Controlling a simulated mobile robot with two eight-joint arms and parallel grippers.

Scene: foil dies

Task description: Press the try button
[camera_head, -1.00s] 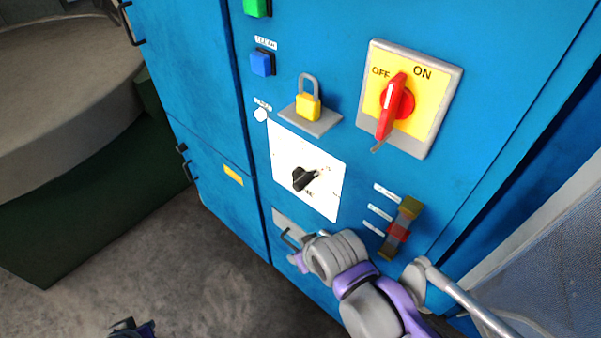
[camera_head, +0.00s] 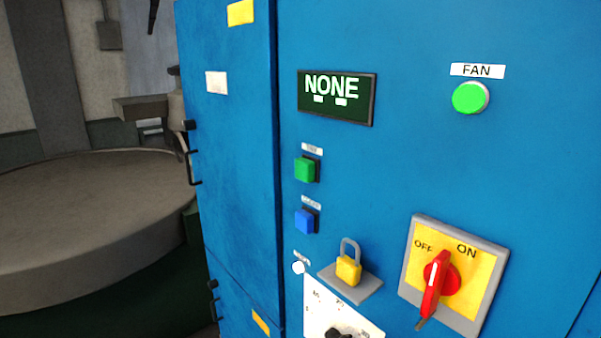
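On the blue cabinet, a square green button (camera_head: 305,169) sits under a small white label (camera_head: 312,149). The label's text is too small to read for certain, but it may be the try button. A square blue button (camera_head: 305,221) with its own small label is just below it. A dark display (camera_head: 337,98) above them reads NONE. Neither of my grippers is in view.
A round green FAN button (camera_head: 470,98) is at the upper right. A red rotary switch (camera_head: 437,284) on a yellow OFF/ON plate and a yellow padlock (camera_head: 348,267) are lower down. A black knob (camera_head: 340,334) shows at the bottom edge. A round grey platform (camera_head: 90,225) stands left.

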